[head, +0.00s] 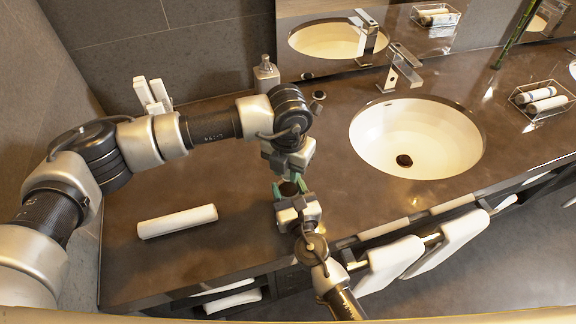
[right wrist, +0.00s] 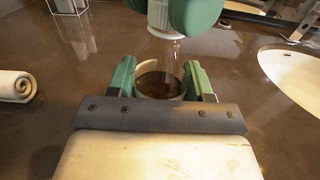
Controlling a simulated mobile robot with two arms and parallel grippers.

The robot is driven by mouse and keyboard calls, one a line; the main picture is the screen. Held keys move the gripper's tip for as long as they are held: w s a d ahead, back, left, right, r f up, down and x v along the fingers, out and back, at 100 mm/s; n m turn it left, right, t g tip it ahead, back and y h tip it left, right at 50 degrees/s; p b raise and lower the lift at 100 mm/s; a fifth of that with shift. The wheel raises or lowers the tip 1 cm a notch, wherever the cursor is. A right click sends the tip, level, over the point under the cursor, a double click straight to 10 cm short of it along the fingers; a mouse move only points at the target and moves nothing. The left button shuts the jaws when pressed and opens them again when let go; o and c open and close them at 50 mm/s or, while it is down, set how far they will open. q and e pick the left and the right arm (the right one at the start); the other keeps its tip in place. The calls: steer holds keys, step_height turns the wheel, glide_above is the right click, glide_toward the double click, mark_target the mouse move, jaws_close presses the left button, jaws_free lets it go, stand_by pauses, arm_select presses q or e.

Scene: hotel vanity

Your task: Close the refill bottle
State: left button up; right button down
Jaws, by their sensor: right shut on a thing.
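The refill bottle (right wrist: 160,86) is a clear vessel with dark brown contents, standing upright between the green fingers of my right gripper (right wrist: 162,84). In the head view, my right gripper (head: 291,192) comes from the bottom and is shut on the bottle. My left gripper (head: 283,160) reaches down from above, directly over the bottle. In the right wrist view, its green fingers are around a white ribbed cap (right wrist: 165,22). The cap is above the bottle's dark contents; I cannot tell whether it touches the rim. The left fingertips are partly cut off by the top edge.
A rolled white towel (head: 177,221) lies on the counter at left. A soap dispenser (head: 266,74) and a small round dark item (head: 319,95) stand behind. The sink (head: 417,137) is to the right. White towels (head: 392,264) hang along the front edge.

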arm_select(q)
jaws_close()
steer(key=o, duration=0.6)
jaws_free()
steer(key=shift+o, duration=0.2)
steer(key=shift+r, duration=0.15)
step_height(320, 180, up, 12)
arm_select(e)
steer(key=shift+c, duration=1.9)
jaws_free()
